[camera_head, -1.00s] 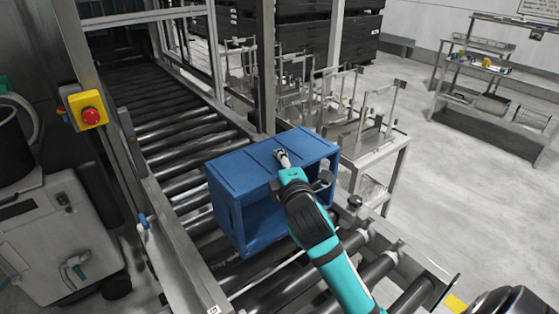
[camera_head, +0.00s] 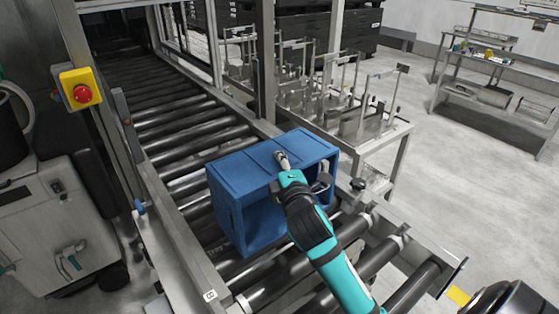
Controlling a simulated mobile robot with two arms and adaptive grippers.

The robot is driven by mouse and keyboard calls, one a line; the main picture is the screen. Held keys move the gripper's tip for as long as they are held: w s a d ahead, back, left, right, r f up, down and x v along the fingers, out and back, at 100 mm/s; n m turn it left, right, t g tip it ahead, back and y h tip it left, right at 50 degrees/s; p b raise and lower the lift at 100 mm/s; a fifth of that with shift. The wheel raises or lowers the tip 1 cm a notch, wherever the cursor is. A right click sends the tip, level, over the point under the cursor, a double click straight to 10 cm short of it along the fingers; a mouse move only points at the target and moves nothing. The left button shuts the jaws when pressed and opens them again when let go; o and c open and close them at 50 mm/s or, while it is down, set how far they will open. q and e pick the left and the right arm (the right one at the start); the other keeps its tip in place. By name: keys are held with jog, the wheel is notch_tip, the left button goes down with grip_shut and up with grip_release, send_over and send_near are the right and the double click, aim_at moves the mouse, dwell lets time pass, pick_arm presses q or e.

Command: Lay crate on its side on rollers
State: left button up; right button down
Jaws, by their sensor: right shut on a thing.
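The blue crate (camera_head: 235,173) lies on its side on the rollers (camera_head: 187,133), with its open face turned toward me. My right gripper (camera_head: 281,158) is at the crate's upper wall, near its front edge, and is shut on the crate. My teal and black right arm comes in from the lower right and hides part of the crate's opening. The crate's underside and its contact with the rollers are partly hidden. My left gripper does not show.
Metal side rails (camera_head: 176,226) border the conveyor. A post (camera_head: 264,60) stands behind the crate. A red emergency button on a yellow box (camera_head: 81,92) is at left. A steel table with racks (camera_head: 375,135) stands right of the conveyor. The floor farther right is clear.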

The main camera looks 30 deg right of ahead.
jog(key=shift+r, duration=0.15)
jog(key=c, duration=1.4)
grip_release()
jog(key=shift+o, duration=0.2)
jog(key=shift+f, duration=0.2)
jog(key=v, duration=0.7)
jog(key=shift+s, duration=0.3)
jog(key=shift+a+r, duration=0.1)
jog(key=shift+r, duration=0.05)
